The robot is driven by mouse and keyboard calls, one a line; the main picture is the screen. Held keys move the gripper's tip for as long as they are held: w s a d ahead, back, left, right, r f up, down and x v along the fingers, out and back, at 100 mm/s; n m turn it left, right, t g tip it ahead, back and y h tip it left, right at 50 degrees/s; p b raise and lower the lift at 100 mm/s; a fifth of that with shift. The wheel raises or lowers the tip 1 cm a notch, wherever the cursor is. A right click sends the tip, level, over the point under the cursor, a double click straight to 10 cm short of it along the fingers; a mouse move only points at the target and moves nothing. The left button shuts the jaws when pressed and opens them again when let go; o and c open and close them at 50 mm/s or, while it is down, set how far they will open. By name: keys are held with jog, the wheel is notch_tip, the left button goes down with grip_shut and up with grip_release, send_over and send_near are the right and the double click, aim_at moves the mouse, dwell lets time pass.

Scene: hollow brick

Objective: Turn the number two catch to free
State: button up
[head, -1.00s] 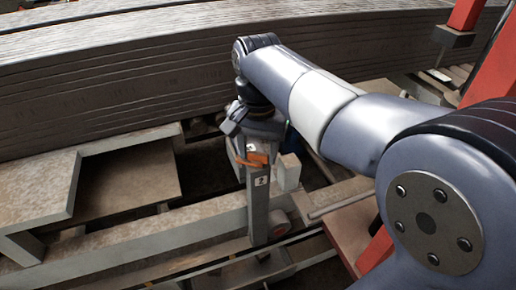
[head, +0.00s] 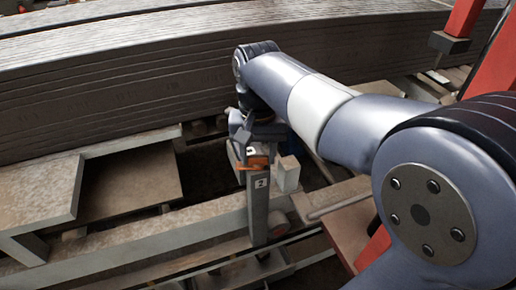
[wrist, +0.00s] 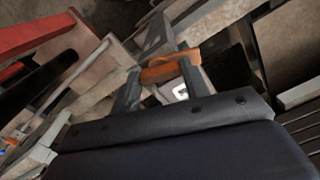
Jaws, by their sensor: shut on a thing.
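The number two catch is an orange lever (head: 258,163) on an upright grey post (head: 259,215). A white label with a 2 (head: 261,183) sits just below it. My gripper (head: 254,152) reaches down over the top of the post and is shut on the orange lever. In the wrist view the orange lever (wrist: 163,71) lies across between my two fingers (wrist: 160,82), and the label (wrist: 181,92) shows close beside it. The lever looks roughly crosswise to the post. My gripper hides part of it in the head view.
A long stack of grey boards (head: 120,90) runs behind the post. A pale block (head: 287,174) sits right beside the post. Grey rails (head: 150,236) cross in front. A red upright (head: 466,18) stands at the right, and a dark gap lies left of the post.

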aim_at(258, 156)
jog(key=shift+n+p, duration=0.7)
jog(key=shift+n, duration=1.2)
jog(key=o, duration=1)
jog(key=shift+r, duration=0.1)
notch_tip(258, 156, up, 11)
jog(key=shift+f, duration=0.15)
